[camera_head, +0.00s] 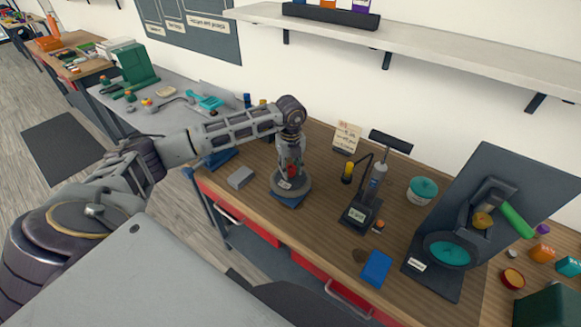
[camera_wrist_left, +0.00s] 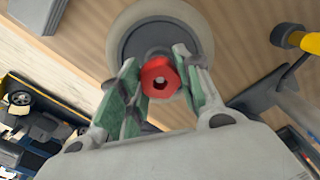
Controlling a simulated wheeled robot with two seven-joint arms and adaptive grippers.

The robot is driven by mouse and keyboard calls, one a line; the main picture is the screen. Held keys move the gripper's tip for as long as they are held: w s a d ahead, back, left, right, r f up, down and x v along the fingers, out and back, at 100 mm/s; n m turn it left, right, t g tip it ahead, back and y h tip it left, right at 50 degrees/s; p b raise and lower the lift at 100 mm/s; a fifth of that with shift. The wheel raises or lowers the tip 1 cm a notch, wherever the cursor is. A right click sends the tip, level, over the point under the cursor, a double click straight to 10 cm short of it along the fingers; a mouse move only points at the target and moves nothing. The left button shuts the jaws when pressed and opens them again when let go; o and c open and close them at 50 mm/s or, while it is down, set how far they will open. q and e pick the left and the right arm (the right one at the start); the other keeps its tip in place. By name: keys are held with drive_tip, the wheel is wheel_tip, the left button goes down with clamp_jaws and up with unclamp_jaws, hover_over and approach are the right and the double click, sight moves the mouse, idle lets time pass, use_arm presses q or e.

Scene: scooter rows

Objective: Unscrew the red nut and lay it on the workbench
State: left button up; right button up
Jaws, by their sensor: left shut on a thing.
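The red nut (camera_wrist_left: 160,77) shows between the fingers of my left gripper (camera_wrist_left: 158,85) in the left wrist view. The green finger pads are shut on it from both sides. Behind the nut is a round grey base (camera_wrist_left: 122,35) with a dark centre. In the head view my left gripper (camera_head: 291,172) points down over this round base (camera_head: 305,187), and a bit of red nut (camera_head: 292,172) shows between the fingers. I cannot tell whether the nut is still on its thread. My right gripper is not in view.
The wooden workbench (camera_head: 325,222) has bare wood in front of the base. A grey block (camera_head: 240,177) lies to the left. A black stand (camera_head: 361,212) with a tool, a blue block (camera_head: 376,268) and a teal-lidded tub (camera_head: 422,189) are to the right.

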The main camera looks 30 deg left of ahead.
sight(291, 169)
use_arm(q)
drive_tip(key=shift+f+n, duration=0.1)
drive_tip(key=shift+n, duration=0.3)
drive_tip(key=o, duration=1.1)
drive_tip(key=shift+r, duration=6.05)
drive_tip(key=shift+m, duration=0.3)
